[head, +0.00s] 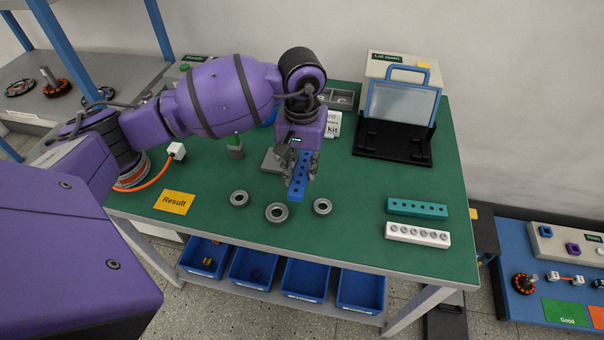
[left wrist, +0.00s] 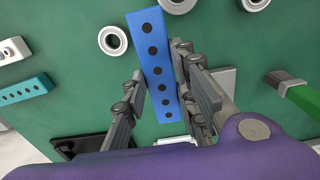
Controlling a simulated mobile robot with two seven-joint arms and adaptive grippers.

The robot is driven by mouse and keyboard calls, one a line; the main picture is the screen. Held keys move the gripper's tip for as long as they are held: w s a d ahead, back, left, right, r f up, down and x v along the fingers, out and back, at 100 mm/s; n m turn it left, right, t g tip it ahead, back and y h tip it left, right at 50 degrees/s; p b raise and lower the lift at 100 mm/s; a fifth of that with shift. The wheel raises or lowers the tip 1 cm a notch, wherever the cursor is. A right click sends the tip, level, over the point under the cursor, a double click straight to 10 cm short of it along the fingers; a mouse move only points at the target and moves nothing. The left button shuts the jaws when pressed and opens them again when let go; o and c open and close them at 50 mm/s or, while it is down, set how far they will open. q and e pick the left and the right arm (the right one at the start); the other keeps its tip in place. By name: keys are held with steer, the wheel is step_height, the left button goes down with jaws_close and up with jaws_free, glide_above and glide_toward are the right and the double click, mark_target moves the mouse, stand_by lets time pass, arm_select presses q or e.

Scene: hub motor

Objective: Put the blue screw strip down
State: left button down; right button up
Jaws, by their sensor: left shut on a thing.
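The blue screw strip (head: 299,178) is a long bar with a row of dark holes, seen over the middle of the green table (head: 350,245). My left gripper (head: 300,165) is shut on it, one finger on each side. The left wrist view also shows the strip (left wrist: 156,65) between the fingers of the left gripper (left wrist: 160,95), its far end sticking out past them. I cannot tell whether the strip touches the table. My right gripper is not in view.
Three grey rings (head: 277,213) lie just in front of the strip. A teal strip (head: 417,208) and a white strip (head: 417,234) lie at the right. A yellow Result card (head: 174,202) lies at the left. A black stand (head: 392,142) is at the back right. Green surface between rings and right strips is clear.

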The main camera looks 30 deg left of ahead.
mark_target(303, 164)
arm_select(q)
steer(key=shift+w+a+f, duration=0.2)
steer(key=shift+w+f, duration=0.6)
steer(key=shift+f, duration=0.15)
steer(key=shift+w+f, duration=0.1)
steer(key=shift+f, duration=0.25)
step_height(303, 164, down, 3)
steer(key=shift+r, duration=0.15)
steer(key=shift+f, duration=0.25)
steer(key=c, duration=1.7)
jaws_free()
steer(key=shift+r, duration=0.1)
